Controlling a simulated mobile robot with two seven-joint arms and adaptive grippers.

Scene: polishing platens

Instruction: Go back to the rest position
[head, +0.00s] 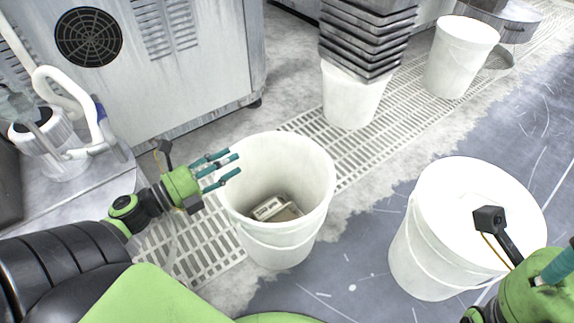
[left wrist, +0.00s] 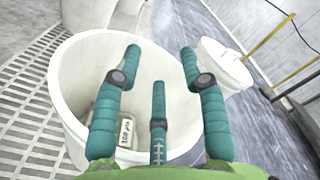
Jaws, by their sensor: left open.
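My left gripper (head: 222,168) is green with teal fingers. It is at the left rim of an open white bucket (head: 290,235), with its fingers reaching over the opening. In the left wrist view the teal fingers of my left gripper (left wrist: 160,75) are spread apart with nothing between them, and the bucket (left wrist: 75,70) lies beyond them. A block with a pale label (head: 268,208) lies inside on the bottom; it also shows in the left wrist view (left wrist: 126,130). My right gripper (head: 555,268) shows only in part at the lower right edge; its fingertips are cut off.
A lidded white bucket (head: 440,225) stands to the right. Behind are a white bucket (head: 350,100) under stacked dark trays (head: 365,40) and another white bucket (head: 460,60). A grey cabinet (head: 180,90) stands at back left, a floor grate (head: 330,140) runs across.

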